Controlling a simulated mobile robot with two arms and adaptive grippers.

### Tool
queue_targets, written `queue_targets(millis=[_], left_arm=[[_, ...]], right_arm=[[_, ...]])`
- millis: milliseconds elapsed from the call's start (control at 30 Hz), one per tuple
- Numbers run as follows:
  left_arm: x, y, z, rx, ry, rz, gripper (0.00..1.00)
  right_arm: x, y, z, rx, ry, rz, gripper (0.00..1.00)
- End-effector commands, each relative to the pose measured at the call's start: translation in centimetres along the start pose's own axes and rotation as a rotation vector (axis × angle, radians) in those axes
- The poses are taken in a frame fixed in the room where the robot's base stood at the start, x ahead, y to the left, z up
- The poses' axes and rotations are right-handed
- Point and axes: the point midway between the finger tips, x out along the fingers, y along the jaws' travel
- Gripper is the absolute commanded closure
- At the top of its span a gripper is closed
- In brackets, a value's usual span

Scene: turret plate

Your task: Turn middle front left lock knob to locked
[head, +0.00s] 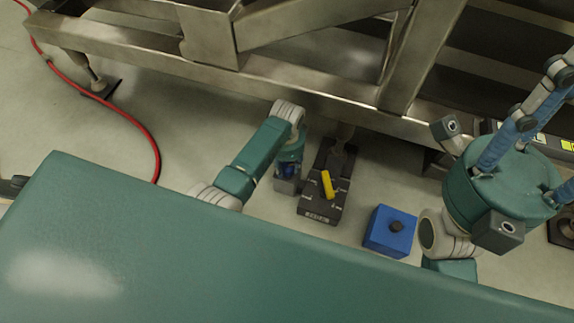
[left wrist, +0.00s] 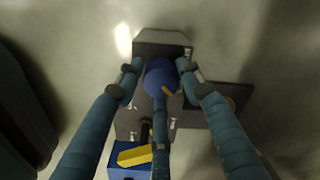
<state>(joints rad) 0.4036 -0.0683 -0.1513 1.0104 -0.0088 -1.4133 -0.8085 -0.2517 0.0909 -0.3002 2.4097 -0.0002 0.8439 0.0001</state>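In the head view a dark lock plate (head: 318,208) with pale markings lies on the floor. Its yellow knob handle (head: 327,185) points roughly up and down the picture. My left gripper (head: 287,172) reaches down just left of this plate, its fingers partly hidden by the hand. In the left wrist view my left gripper (left wrist: 160,78) has its fingers spread around a round blue knob (left wrist: 160,72) over a dark plate (left wrist: 160,48); contact is unclear. A yellow handle (left wrist: 135,156) on a blue block shows below. My right gripper (head: 520,125) has extended fingers, tips cut by the edge.
A blue box (head: 389,236) with a black knob stands right of the plate. A metal frame (head: 290,85) with beams runs across the back. A red cable (head: 140,130) lies at the left. A large teal surface (head: 180,250) fills the front.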

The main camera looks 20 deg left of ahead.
Motion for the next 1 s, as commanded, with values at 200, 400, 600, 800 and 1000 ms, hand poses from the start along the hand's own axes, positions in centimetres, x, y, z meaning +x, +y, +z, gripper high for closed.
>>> queue_targets(millis=[200,400,600,800,1000], left_arm=[[0.0,0.0,0.0,0.0,-0.001,0.0,0.92],[-0.1,0.0,0.1,-0.021,-0.001,0.0,0.93],[-0.4,0.0,0.1,-0.106,-0.003,0.0,0.93],[-0.5,0.0,0.1,-0.261,-0.007,0.001,0.93],[-0.4,0.0,0.1,-0.451,-0.008,0.0,0.93]], right_arm=[[0.0,0.0,0.0,0.0,0.0,0.0,0.6],[0.4,0.0,-0.2,0.0,0.004,0.0,0.6],[-0.4,0.1,-0.1,0.005,-0.041,0.017,0.6],[0.8,0.1,-0.4,0.006,-0.052,0.022,0.6],[2.2,0.1,-0.7,0.006,-0.051,0.022,0.6]])
